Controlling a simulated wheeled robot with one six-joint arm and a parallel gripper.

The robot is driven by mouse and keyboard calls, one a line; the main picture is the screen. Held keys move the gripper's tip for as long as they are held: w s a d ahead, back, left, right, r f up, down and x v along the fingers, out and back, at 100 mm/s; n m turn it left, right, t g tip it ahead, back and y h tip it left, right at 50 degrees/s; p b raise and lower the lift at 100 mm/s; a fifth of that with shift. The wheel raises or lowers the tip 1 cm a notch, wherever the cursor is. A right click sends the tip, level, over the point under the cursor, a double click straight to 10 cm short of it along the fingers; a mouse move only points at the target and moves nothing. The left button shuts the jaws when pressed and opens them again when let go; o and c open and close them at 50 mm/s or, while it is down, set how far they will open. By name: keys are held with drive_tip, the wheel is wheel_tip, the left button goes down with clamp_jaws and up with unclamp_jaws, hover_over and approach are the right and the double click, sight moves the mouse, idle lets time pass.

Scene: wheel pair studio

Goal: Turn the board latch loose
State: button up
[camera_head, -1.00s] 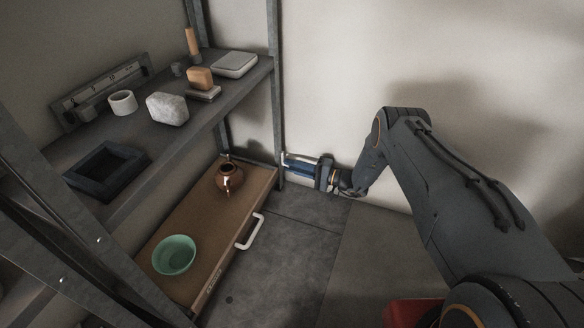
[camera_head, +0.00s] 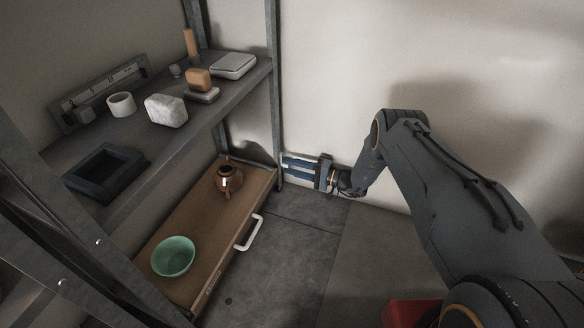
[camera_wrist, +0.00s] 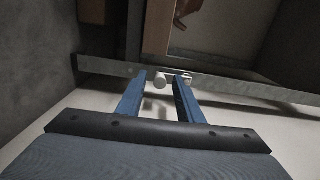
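The brown board (camera_head: 205,225) with a white handle (camera_head: 249,232) lies low in the shelf rack. In the wrist view, a small pale metal latch (camera_wrist: 160,81) sits at a grey metal rail, with a short bar running right from its rounded end. My gripper (camera_head: 287,167) is beside the rack's rear post. In the wrist view, the blue fingers of my gripper (camera_wrist: 162,80) are apart, with the latch's rounded end showing between the tips. I cannot tell whether either finger touches it. The latch is not distinguishable in the head view.
A copper pot (camera_head: 228,178) and a green bowl (camera_head: 173,256) stand on the board. The upper shelf (camera_head: 150,150) holds a dark tray (camera_head: 104,172), a stone block (camera_head: 166,110) and other small things. The rack post (camera_head: 276,90) and wall are close to my gripper.

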drive_tip(key=p+v, duration=0.2)
drive_tip(key=v, duration=0.6)
idle(0.7)
